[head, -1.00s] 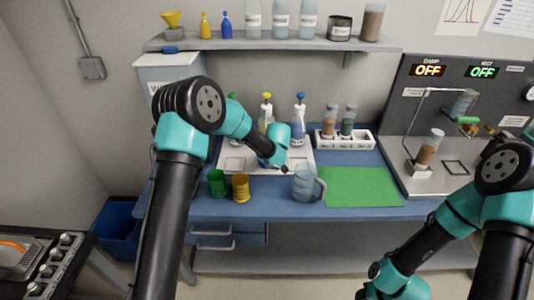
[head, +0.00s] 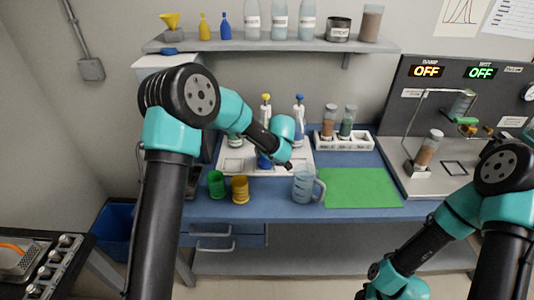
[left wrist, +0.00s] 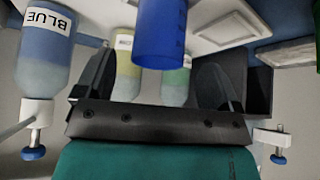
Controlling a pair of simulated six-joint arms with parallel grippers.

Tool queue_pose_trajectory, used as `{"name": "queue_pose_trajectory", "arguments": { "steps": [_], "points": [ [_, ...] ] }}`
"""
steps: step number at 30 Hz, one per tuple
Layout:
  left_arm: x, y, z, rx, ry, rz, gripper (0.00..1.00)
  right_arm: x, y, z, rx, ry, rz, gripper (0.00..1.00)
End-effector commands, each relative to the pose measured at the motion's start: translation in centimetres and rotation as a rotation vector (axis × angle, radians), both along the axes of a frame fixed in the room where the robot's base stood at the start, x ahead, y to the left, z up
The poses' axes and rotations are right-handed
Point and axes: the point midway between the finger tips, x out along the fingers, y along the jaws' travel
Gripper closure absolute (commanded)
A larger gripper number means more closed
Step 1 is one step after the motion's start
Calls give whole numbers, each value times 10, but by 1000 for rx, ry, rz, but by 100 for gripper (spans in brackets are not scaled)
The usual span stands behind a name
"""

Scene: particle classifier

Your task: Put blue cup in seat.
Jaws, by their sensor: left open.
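The blue cup (head: 263,161) stands at the white tray (head: 236,166), partly hidden behind my left gripper (head: 287,164). In the left wrist view the blue cup (left wrist: 160,32) shows large at the top centre, ahead of the open fingers and roughly centred between them. My left gripper (left wrist: 157,85) is open and empty, its two dark fingers apart. The white tray (left wrist: 228,28) has square outlined seats, seen beside the cup in the wrist view. My right gripper (head: 378,284) is low at the bottom edge, and its fingers are not clear.
A green cup (head: 216,184) and a yellow cup (head: 240,188) stand in front of the tray, with a clear jug (head: 304,184) to their right. Blue-capped (head: 299,122) and yellow-capped (head: 265,112) bottles stand behind. A green mat (head: 361,188) lies bare at right.

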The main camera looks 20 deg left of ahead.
Motion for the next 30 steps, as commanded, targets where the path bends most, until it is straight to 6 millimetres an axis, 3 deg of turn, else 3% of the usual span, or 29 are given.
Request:
{"name": "queue_pose_trajectory", "arguments": {
  "steps": [6, 12, 30],
  "points": [
    [-17, -14, 35, 0, -3, -1, 12, 0, 0, 0, 0, 0, 0, 57],
    [-27, -20, 52, -1, -1, -1, 12, 0, 0, 0, 0, 0, 0, 57],
    [-28, -21, 54, -1, 2, -1, 12, 0, 0, 0, 0, 0, 0, 57]
  ]
}}
